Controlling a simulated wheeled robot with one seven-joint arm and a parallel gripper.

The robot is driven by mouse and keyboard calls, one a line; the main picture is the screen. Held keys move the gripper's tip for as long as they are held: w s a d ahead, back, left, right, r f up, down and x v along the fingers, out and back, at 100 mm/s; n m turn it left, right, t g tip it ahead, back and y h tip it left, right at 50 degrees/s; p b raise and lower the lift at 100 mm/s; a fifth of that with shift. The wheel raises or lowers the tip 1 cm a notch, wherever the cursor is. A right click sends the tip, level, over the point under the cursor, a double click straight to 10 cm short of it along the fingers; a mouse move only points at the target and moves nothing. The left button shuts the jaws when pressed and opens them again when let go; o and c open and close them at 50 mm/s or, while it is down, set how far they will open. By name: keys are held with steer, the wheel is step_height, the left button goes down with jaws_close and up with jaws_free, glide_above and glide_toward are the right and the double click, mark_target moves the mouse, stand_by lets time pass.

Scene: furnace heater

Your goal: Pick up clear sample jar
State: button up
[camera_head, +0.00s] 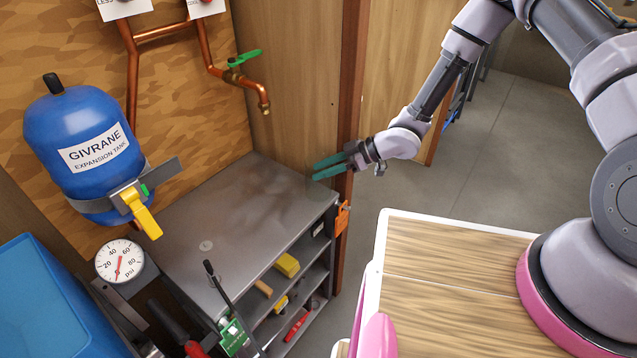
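My gripper (316,172) is at the far right end of the grey metal bench (250,195). Its two teal fingers point left and stand apart, with nothing clearly seen between them. A faint see-through outline, possibly the clear sample jar (319,187), shows at the bench's right corner just below the fingertips. It is too faint to make out its shape or whether the fingers touch it. A small pale round spot (206,245) lies on the bench top further left; I cannot tell what it is.
A blue expansion tank (85,140) with a yellow-handled valve (142,214) hangs at left. A pressure gauge (119,260) and a blue bin (50,305) stand below it. A copper tap (262,100) overhangs the bench. A wooden post (350,110) rises behind my gripper. Most of the bench top is clear.

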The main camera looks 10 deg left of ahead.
jaws_close()
steer(key=shift+d, duration=0.1)
stand_by(1.1)
